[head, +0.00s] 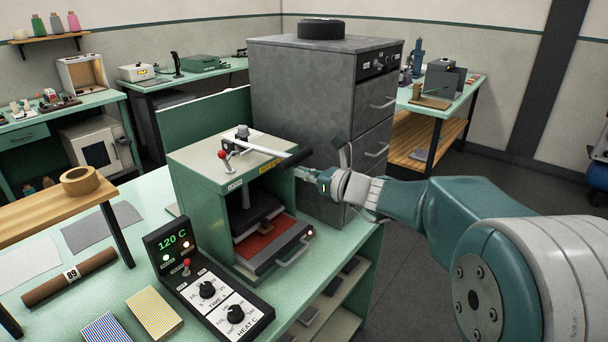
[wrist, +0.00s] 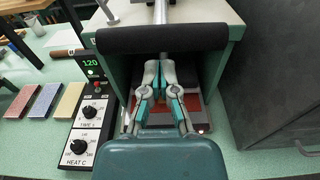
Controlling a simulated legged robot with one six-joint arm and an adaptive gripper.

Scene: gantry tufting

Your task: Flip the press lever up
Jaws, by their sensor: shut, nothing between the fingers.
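The press (head: 200,190) is a green box on the bench. Its lever, a pale rod (head: 262,147) with a thick black grip (head: 296,158), runs from a pivot on top out past the front, sloping slightly down. In the wrist view the black grip (wrist: 160,38) spans across the top, with the rod (wrist: 160,12) behind it. My gripper (head: 308,174) is shut and empty, just below the grip. In the wrist view my fingertips (wrist: 159,63) meet just under the grip's lower edge; I cannot tell whether they touch it.
Below my gripper is a red press tray (head: 272,242) with a handle. The control box (head: 208,290) reads 120 C and stands left of the press. A grey cabinet (head: 300,90) stands close behind. Colored pads (head: 153,312) lie at front left. Open floor lies right of the bench.

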